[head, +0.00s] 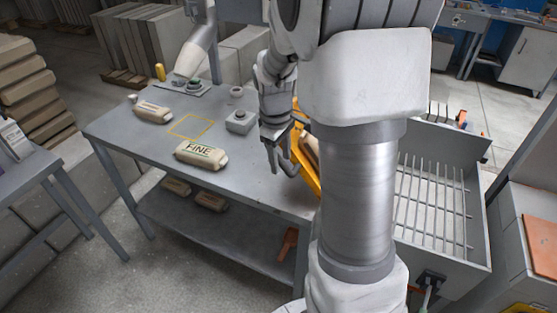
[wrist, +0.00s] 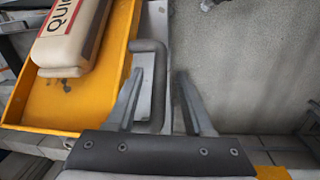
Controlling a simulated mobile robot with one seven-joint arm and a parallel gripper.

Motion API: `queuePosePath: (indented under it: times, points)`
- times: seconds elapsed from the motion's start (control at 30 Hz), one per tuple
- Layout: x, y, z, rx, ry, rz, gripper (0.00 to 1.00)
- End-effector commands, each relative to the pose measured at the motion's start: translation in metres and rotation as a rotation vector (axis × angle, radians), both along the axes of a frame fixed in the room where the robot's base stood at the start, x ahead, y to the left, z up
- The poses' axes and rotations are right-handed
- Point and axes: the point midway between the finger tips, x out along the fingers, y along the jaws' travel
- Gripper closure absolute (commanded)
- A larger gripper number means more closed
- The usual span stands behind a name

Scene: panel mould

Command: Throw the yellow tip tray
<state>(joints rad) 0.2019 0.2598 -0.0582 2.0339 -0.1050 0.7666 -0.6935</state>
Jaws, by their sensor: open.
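The yellow tip tray (head: 309,178) is on the right part of the grey table, partly hidden behind my arm in the head view. In the wrist view its yellow floor (wrist: 75,103) shows at the left, with a beige pack (wrist: 72,40) with a red label lying in it. A grey bent handle (wrist: 159,75) stands at the tray's right side. My gripper (head: 282,168) is at this side of the tray. In the wrist view its open fingers (wrist: 158,100) are on either side of the handle's lower part, the left finger closer; contact cannot be told.
A beige pack marked FINE (head: 201,155) and another pack (head: 152,112) lie on the table (head: 130,135). A grey button box (head: 240,122) stands near my gripper. A grey mould box with metal bars (head: 432,205) is right of my arm.

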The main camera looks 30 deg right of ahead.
Motion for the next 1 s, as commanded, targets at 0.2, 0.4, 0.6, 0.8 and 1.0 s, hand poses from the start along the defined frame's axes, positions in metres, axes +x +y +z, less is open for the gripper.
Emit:
queuePosePath:
  times: [0.2,0.4,0.6,0.8,1.0]
  points:
    - [0.001,-0.002,-0.018,-0.001,0.000,0.000,0.48]
    - [0.001,-0.002,-0.020,0.000,-0.001,0.000,0.48]
    - [0.001,-0.002,-0.020,0.000,-0.001,0.000,0.66]
    - [0.001,-0.002,-0.020,0.000,-0.001,0.000,1.00]
    - [0.001,-0.002,-0.019,0.000,-0.001,0.000,1.00]
